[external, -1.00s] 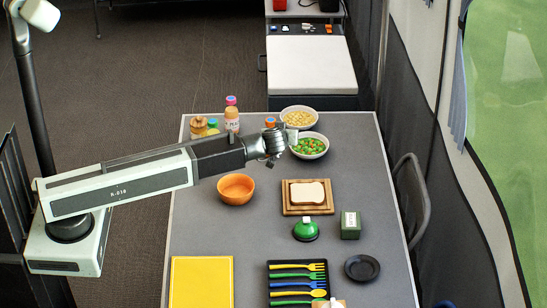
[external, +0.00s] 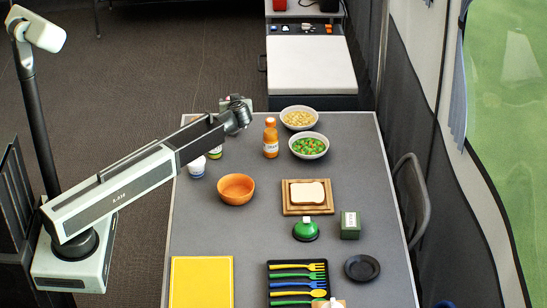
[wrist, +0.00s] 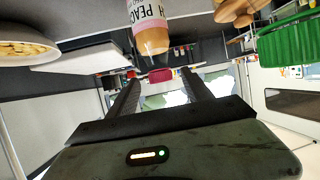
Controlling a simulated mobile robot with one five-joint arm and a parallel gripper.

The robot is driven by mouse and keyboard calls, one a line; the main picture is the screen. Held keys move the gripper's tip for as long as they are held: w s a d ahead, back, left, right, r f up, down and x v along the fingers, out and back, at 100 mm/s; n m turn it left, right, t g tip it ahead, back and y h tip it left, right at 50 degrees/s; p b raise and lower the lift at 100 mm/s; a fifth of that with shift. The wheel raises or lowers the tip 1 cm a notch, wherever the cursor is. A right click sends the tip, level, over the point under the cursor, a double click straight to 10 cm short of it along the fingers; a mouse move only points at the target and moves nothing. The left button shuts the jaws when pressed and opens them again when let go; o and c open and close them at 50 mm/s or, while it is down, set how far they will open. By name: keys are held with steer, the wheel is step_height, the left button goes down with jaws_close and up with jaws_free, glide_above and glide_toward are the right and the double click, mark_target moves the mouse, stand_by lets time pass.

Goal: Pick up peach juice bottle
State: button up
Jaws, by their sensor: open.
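The peach juice bottle (wrist: 148,12) shows inverted at the top of the wrist view, with a pink-and-white label and a peach-coloured lower end. No contact with the bottle can be made out.
An orange bottle (external: 270,140) stands right of my gripper. Bowls of yellow food (external: 299,118) and green vegetables (external: 309,146) stand farther right. White (external: 196,168) and green (external: 215,153) containers are beside my arm. An orange bowl (external: 236,189) is nearer.

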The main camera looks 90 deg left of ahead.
steer(key=x, duration=0.3)
steer(key=shift+a+f+b, duration=0.2)
steer(key=shift+f+b, duration=0.1)
steer(key=shift+b, duration=0.1)
steer(key=shift+d+r, duration=0.1)
jaws_close()
stand_by(0.8)
